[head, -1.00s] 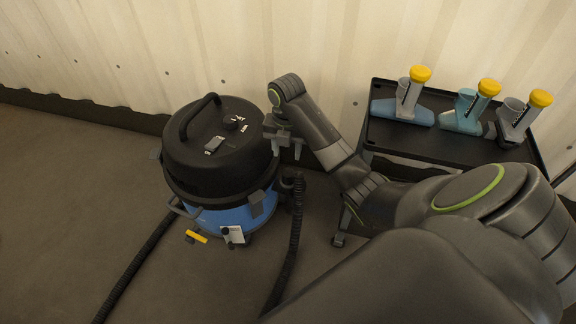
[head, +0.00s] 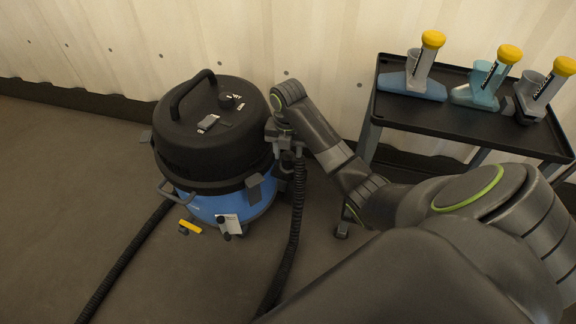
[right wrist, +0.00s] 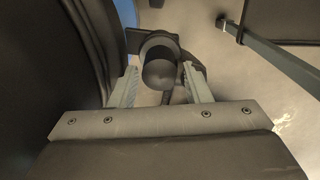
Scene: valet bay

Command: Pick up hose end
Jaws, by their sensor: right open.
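A black hose (head: 297,215) hangs at the right side of the blue and black vacuum (head: 212,140). Its dark round hose end (right wrist: 160,72) shows in the right wrist view, between and just beyond the two fingers. My right gripper (head: 290,150) is at the vacuum's right side, just above the top of the hose. It also shows in the right wrist view (right wrist: 163,88), open, with one finger on each side of the hose end. I cannot tell whether either finger touches it. My left gripper is not in view.
A black cart (head: 450,118) stands at the right and carries several nozzles with yellow caps (head: 433,39). Another black hose (head: 125,258) runs along the floor at the left. A pale corrugated wall (head: 150,40) is behind.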

